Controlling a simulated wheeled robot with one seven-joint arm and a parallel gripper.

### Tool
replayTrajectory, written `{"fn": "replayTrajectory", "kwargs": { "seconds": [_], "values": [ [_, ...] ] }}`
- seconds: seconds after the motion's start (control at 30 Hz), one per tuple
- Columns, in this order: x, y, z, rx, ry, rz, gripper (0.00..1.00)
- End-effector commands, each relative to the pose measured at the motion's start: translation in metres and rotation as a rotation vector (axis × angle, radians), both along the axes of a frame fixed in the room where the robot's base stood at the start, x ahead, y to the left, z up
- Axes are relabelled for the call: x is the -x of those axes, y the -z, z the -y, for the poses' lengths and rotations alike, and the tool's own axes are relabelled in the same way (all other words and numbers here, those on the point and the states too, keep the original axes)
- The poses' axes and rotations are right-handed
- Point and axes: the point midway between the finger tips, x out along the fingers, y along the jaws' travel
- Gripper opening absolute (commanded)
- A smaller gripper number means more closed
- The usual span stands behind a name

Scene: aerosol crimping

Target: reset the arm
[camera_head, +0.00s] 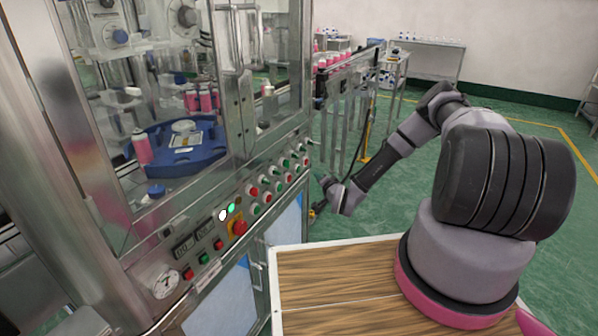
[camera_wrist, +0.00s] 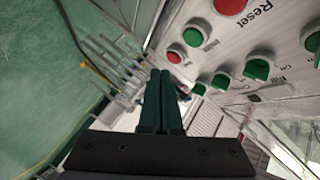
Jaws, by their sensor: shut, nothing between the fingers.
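My arm reaches out to the right of the machine in the head view. My gripper (camera_head: 321,179) is small there, beside the right end of the button panel (camera_head: 224,236). In the wrist view my gripper (camera_wrist: 160,75) has its two dark green fingers pressed together with nothing between them. The fingertips are apart from the panel's buttons, to their left. A red button (camera_wrist: 230,5) with the label "Reset" is at the top of the wrist view.
The machine's panel holds red and green buttons, a red emergency knob (camera_head: 239,227) and a pressure gauge (camera_head: 160,281). Behind its glass is a blue turntable (camera_head: 178,160) with a pink can (camera_head: 142,150). A conveyor (camera_head: 345,68) with pink cans stands behind my arm. Green floor is open at right.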

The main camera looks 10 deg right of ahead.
Motion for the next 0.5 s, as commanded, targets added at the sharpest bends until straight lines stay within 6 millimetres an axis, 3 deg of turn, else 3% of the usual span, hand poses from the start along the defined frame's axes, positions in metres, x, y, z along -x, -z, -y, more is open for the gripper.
{"fn": "replayTrajectory", "kwargs": {
  "seconds": [0.17,0.27,0.5],
  "values": [
    [-0.003,-0.005,0.001,0.01,-0.01,-0.003,0.0],
    [-0.011,-0.019,0.002,0.042,-0.043,-0.017,0.0],
    [-0.033,-0.089,0.012,0.205,-0.171,-0.11,0.0]
  ]
}}
